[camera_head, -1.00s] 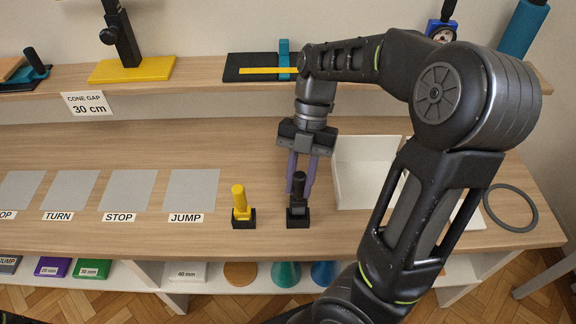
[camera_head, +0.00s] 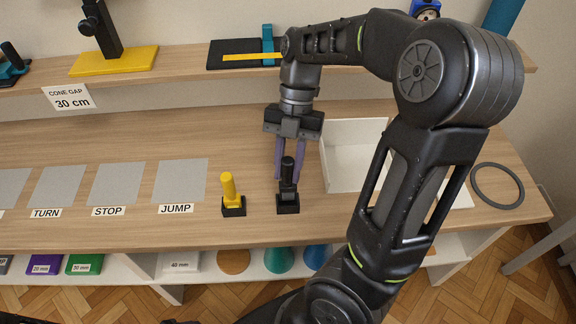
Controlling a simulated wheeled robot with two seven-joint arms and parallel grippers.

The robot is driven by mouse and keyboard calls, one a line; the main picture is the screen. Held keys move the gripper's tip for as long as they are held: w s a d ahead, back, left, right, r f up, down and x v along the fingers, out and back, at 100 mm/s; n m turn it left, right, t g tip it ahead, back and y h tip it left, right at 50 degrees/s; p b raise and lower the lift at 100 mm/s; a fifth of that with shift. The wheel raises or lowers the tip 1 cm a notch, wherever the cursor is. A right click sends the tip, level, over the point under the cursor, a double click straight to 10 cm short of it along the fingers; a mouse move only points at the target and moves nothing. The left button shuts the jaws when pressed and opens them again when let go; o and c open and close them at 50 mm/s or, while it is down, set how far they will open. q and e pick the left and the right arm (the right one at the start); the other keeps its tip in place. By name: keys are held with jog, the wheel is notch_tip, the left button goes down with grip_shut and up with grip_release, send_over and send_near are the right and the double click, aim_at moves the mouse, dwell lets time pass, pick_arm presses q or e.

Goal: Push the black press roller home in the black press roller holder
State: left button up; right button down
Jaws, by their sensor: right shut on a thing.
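The black press roller (camera_head: 288,172) stands upright with its lower end at the black press roller holder (camera_head: 288,204), a small black block near the table's front edge. Its top stands higher above its holder than the yellow roller beside it. How deep it sits I cannot tell, black against black. My right gripper (camera_head: 290,176) points down from behind, its purple-grey fingers on either side of the roller and shut on it. My left gripper is out of view.
A yellow roller (camera_head: 228,184) in its own black holder (camera_head: 233,207) stands just left. Grey squares (camera_head: 181,180) lie farther left. A white tray (camera_head: 345,178) is close on the right, partly behind my right arm. A grey ring (camera_head: 497,186) lies at far right.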

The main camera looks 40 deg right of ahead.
aim_at(288, 179)
jog(key=shift+f+b, duration=2)
jog(key=shift+f, duration=0.1)
jog(key=c, duration=1.1)
grip_release()
jog(key=shift+r, duration=0.1)
jog(key=p+v, duration=0.7)
jog(key=p, duration=0.1)
jog(key=shift+w+d+r, duration=0.1)
jog(key=shift+d+r, duration=0.05)
jog(key=shift+r, duration=0.2)
